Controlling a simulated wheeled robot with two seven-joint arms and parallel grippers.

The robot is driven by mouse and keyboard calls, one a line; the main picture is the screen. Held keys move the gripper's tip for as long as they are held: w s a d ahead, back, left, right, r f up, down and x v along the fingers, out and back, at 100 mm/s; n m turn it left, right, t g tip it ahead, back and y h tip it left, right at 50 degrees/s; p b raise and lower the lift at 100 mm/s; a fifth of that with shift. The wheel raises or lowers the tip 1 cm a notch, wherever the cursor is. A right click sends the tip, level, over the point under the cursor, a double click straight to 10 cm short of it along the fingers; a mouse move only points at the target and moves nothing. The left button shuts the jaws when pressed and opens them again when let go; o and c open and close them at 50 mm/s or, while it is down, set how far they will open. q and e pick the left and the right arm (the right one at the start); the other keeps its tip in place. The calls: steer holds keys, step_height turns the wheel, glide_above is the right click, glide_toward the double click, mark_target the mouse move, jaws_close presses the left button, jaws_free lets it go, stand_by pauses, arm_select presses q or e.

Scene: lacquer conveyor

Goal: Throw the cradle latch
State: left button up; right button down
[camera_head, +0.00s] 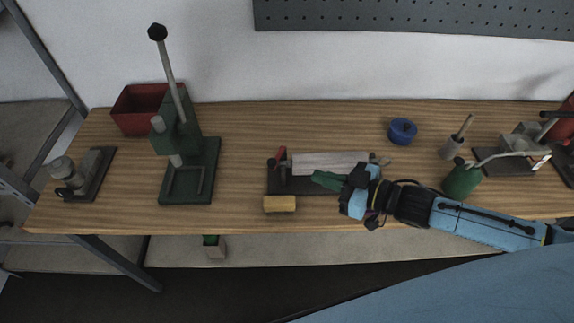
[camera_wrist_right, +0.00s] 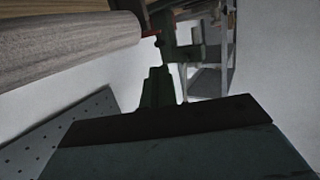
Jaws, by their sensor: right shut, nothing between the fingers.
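The cradle (camera_head: 290,184) is a dark base near the middle of the bench's front edge, with a pale grey cylinder (camera_head: 330,162) lying across it. A small red latch handle (camera_head: 281,152) stands at the cradle's left end; a bit of red also shows by the cylinder's end in the right wrist view (camera_wrist_right: 150,32). My right gripper (camera_head: 315,177) is shut and empty, its green fingers pointing left along the front of the cylinder, to the right of the handle. Its fingers (camera_wrist_right: 160,85) also show in the wrist view. My left gripper is out of view.
A yellow block (camera_head: 279,204) lies at the front edge just below the cradle. A green press (camera_head: 185,135) with a tall lever stands to the left, by a red bin (camera_head: 139,108). A blue round item (camera_head: 402,131) sits behind right. The bench between press and cradle is clear.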

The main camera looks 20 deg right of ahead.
mark_target(275, 164)
steer(key=x, duration=0.9)
steer(key=shift+w+a+p, duration=0.15)
steer(key=shift+a+p, duration=0.05)
steer(key=shift+p, duration=0.1)
steer(key=shift+a, duration=0.15)
